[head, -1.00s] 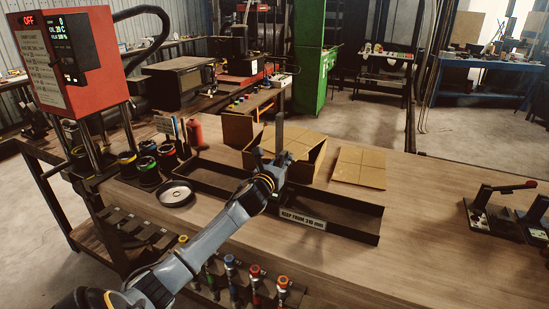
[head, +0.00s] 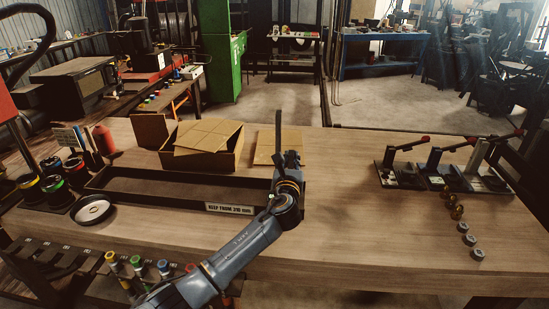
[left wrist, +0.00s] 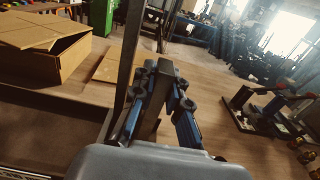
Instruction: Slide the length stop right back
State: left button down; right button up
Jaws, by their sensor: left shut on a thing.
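My left gripper (head: 286,160) is at the right end of the long dark tray (head: 140,195), whose label reads "KEEP FROM 310 mm". It is shut on a dark upright bar (head: 278,130), which rises above the fingers. In the left wrist view, the two blue-padded fingers (left wrist: 155,120) close around a dark grey piece (left wrist: 151,92). A tall dark strip (left wrist: 129,60) stands beside it. I cannot tell for certain whether this bar is the length stop; its foot is hidden by the gripper. My right gripper is not in view.
An open cardboard box (head: 205,150) and a flat cardboard piece (head: 265,150) lie behind the tray. Lever tools with red handles (head: 425,165) and several small metal fittings (head: 463,227) stand at the right. The wood table (head: 350,215) between is clear.

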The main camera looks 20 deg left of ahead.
pick_arm(q)
jog(key=shift+w+d+f, duration=0.1)
jog(key=shift+d, duration=0.25)
jog(key=c, duration=1.3)
grip_release()
jog(key=shift+a, duration=0.1)
jog(key=v, duration=1.2)
